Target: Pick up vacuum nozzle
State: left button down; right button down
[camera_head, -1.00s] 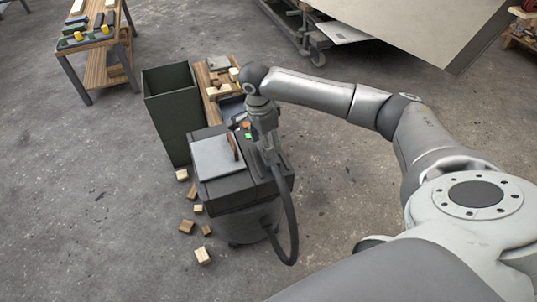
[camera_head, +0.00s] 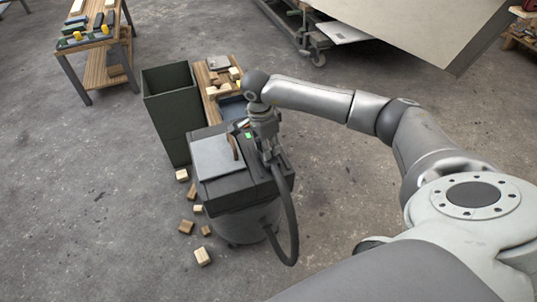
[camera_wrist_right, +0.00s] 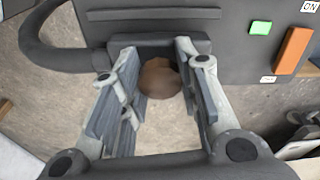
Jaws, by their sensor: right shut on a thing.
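The vacuum (camera_head: 243,218) is a dark-topped drum on the floor, with a grey hose (camera_head: 290,215) looping down its right side. My right gripper (camera_head: 270,158) points down at the right of its top. In the right wrist view, my right gripper (camera_wrist_right: 163,85) has its fingers on both sides of the dark vacuum nozzle (camera_wrist_right: 155,40), where the hose (camera_wrist_right: 60,58) comes in from the left. It is shut on the nozzle. A brown rounded shape shows between the fingers; I cannot tell what it is. My left gripper is out of view.
Several wood offcuts (camera_head: 202,256) lie on the floor to the left. A workbench (camera_head: 92,42) is at the back left. Floor at the right front is clear.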

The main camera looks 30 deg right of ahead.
jog(key=shift+r, duration=0.1)
